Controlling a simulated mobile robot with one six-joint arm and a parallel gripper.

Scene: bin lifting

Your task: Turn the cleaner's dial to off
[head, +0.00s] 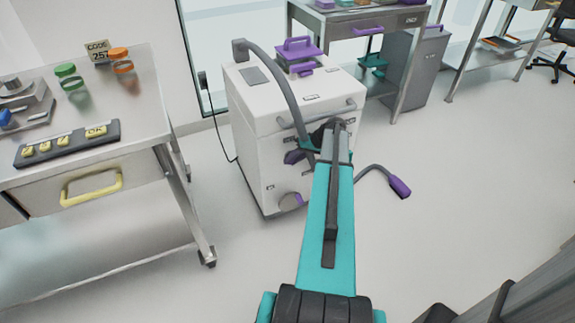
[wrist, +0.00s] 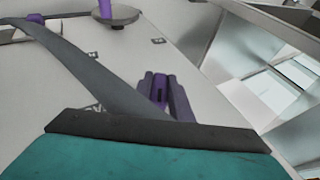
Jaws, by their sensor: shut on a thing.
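The cleaner (head: 253,120) is a white cabinet with purple handles and a grey hose. In the head view, my gripper (head: 297,157) is low against its front, partly hidden by my teal arm. In the wrist view, my gripper (wrist: 163,92) shows dark jaws close together around a narrow purple part (wrist: 159,87) at the cleaner's front. I cannot tell for sure whether this part is the dial. A grey disc with a purple bar (head: 292,201) sits lower on the front, apart from my jaws; it also shows in the wrist view (wrist: 114,17).
A grey hose with a purple end (head: 399,187) reaches out to the right. A metal table (head: 150,110) with coloured jars stands left, and a bench (head: 405,60) stands behind. A black cord (head: 217,125) runs down left of the cleaner.

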